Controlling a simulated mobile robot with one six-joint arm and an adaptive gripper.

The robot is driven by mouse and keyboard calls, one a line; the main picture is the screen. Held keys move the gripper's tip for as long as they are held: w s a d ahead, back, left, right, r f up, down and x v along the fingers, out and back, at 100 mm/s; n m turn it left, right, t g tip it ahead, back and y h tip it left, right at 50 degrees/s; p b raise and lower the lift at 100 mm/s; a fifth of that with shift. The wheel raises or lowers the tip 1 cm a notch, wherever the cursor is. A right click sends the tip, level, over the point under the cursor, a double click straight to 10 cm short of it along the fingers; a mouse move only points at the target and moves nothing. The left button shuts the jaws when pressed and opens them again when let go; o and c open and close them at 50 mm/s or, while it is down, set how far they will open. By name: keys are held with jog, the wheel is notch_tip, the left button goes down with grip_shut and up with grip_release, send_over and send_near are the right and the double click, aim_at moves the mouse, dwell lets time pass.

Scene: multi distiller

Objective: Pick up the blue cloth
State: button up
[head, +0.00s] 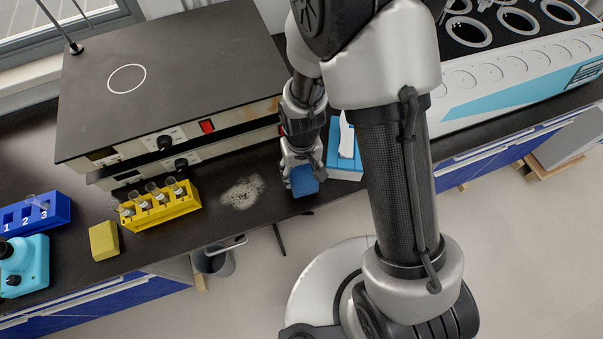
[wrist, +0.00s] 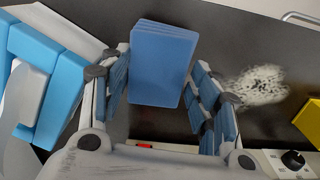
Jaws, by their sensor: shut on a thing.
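The blue cloth (head: 304,181) is a folded, layered block at the front edge of the dark bench in the head view. In the wrist view the cloth (wrist: 163,62) sits between the blue-padded fingers. My gripper (head: 301,170) points down at the bench edge and is shut on the cloth, one finger on each side of it. The fingers also show in the wrist view (wrist: 159,72). Whether the cloth still touches the bench cannot be told.
A pale spill (head: 243,192) lies on the bench to the left. Further left are a yellow tube rack (head: 160,207), a yellow sponge (head: 104,240) and a blue rack (head: 35,214). A blue-and-white item (head: 345,160) stands close right of my gripper. A hotplate (head: 170,75) is behind.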

aim_at(302, 175)
notch_tip(302, 175, up, 18)
jog(key=p, duration=0.5)
jog(key=shift+f, duration=0.25)
jog(key=o, duration=0.5)
jog(key=shift+c, duration=0.2)
jog(key=c, duration=0.4)
